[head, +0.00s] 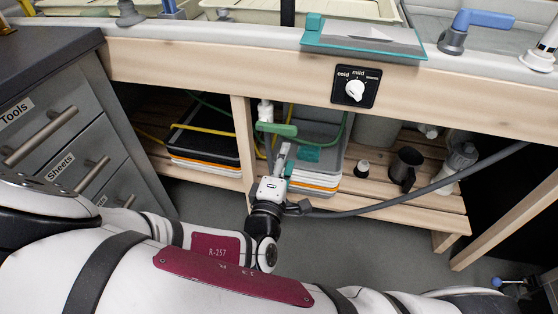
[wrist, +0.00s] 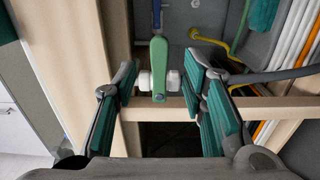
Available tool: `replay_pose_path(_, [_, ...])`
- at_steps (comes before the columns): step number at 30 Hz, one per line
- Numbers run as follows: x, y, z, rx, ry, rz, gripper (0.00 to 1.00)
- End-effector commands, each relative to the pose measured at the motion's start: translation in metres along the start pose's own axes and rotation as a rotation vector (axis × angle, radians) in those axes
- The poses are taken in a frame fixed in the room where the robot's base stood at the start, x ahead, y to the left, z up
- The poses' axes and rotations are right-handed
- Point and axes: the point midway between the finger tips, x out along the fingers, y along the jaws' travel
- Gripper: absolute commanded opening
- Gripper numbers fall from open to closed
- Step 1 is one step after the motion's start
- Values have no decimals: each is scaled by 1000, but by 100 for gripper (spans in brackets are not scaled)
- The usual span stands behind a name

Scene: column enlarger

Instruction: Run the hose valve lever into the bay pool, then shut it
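The green hose valve lever (head: 277,129) sticks out beside a white valve body (head: 265,111) under the bench's front rail. In the wrist view the lever (wrist: 158,66) points toward me, with a pale grey piece on each side of it. My gripper (head: 281,160) is just below the lever in the head view. In the wrist view my gripper (wrist: 161,84) is open, its green-padded fingers left and right of the lever with gaps. Nothing is held. I cannot tell which basin is the bay pool, and I see no flowing water.
A wooden post (head: 243,135) stands close left of the valve. Stacked trays (head: 315,180) sit behind my gripper. A grey hose (head: 400,200) crosses to the right. Above are a temperature dial (head: 355,91) and a blue-handled tap (head: 484,18). Drawers (head: 60,130) stand at left.

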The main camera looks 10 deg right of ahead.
Motion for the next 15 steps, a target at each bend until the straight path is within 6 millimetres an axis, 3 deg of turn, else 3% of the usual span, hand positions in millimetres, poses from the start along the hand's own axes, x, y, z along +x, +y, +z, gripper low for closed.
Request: replay_pose_path(15, [30,0,0,1,-2,1,38])
